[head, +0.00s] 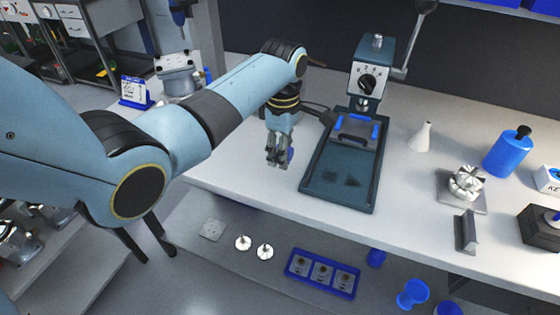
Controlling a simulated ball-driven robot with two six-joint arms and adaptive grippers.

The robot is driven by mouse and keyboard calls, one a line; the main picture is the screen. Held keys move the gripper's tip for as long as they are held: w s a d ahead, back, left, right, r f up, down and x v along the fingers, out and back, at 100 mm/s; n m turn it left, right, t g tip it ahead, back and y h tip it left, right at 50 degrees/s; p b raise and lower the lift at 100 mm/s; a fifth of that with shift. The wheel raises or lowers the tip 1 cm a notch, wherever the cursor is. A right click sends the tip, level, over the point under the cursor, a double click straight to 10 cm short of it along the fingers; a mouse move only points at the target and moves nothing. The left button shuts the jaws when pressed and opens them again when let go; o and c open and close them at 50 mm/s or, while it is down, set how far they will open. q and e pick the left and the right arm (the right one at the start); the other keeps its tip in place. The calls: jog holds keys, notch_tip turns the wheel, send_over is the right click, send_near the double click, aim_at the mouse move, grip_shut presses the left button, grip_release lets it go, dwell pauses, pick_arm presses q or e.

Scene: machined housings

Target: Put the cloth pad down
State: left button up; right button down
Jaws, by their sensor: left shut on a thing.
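My left gripper (279,162) hangs fingers down above the front left part of the white bench, left of the dark tray. Its fingers are shut on the cloth pad (290,156). I cannot tell whether the pad touches the bench top. My right gripper is not in view.
A press (368,85) with a dial stands behind the dark tray (318,190). A white cone (423,137), a metal fixture (467,185) and a blue bottle (508,152) stand to the right. A blue tray (322,272) lies on the lower shelf. White bench top is bare around the gripper.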

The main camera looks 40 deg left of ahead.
aim_at(280, 171)
pick_arm(q)
jog(key=shift+a+f, duration=0.2)
jog(key=shift+a, duration=0.1)
notch_tip(280, 171, down, 4)
jog(key=shift+r, duration=0.25)
jog(key=shift+f, duration=0.2)
jog(key=shift+f, duration=0.15)
jog(key=o, duration=1)
jog(key=shift+c, duration=0.2)
jog(key=shift+o, duration=1.4)
